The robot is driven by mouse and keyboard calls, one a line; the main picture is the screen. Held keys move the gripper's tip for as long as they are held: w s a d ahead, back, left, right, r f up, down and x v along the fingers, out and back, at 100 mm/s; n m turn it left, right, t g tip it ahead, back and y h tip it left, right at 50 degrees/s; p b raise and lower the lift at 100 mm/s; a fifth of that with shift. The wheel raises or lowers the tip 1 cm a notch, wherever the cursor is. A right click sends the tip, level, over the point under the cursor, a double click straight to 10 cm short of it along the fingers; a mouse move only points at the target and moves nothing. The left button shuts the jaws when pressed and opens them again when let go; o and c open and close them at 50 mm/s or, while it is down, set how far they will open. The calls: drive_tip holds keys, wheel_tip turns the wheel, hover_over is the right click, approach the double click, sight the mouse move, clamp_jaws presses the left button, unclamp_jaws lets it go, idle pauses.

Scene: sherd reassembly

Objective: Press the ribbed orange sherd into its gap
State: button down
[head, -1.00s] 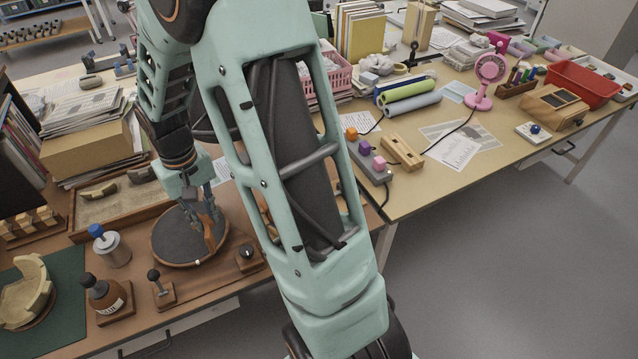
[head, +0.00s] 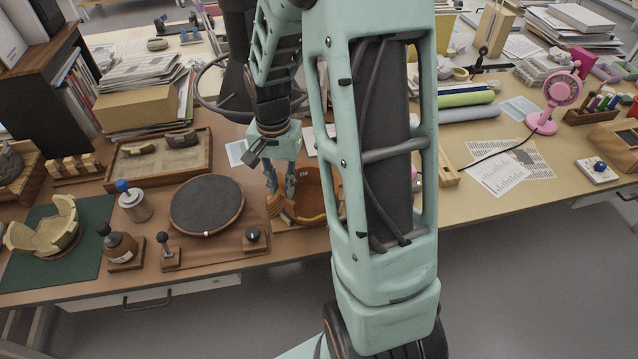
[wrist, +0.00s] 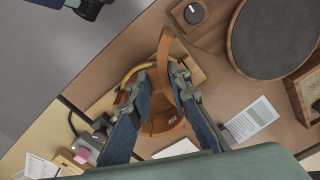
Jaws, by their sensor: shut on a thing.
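My gripper (head: 281,192) is low over the front right of the brown workbench, pointing down at an orange bowl-shaped vessel (head: 310,192). In the wrist view my gripper (wrist: 158,82) is shut on the ribbed orange sherd (wrist: 166,45), seen edge-on as a narrow upright strip between the fingers. The orange vessel (wrist: 162,125) shows behind and between the fingers, partly hidden by them. The sherd is at or very near the vessel's rim; I cannot tell whether they touch. The gap itself is not clearly visible.
A dark round turntable (head: 207,203) stands empty to the left, with a black knob (head: 253,236) in front of it. A sand tray (head: 160,178) lies behind.

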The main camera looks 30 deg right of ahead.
drive_tip(key=s+d+m, duration=0.4)
drive_tip(key=d+m, duration=0.3)
drive_tip(key=m, duration=0.6)
wheel_tip(320, 180, down, 8)
drive_tip(key=b, duration=0.5)
drive_tip(key=shift+w+b, duration=0.25)
drive_tip(key=shift+b, duration=0.1)
drive_tip(key=shift+w, duration=0.3)
idle(0.3)
drive_tip(key=shift+f+b, duration=0.3)
drive_tip(key=shift+f, duration=0.1)
idle(2.1)
drive_tip(key=c, duration=1.7)
unclamp_jaws()
drive_tip(key=shift+r, duration=0.1)
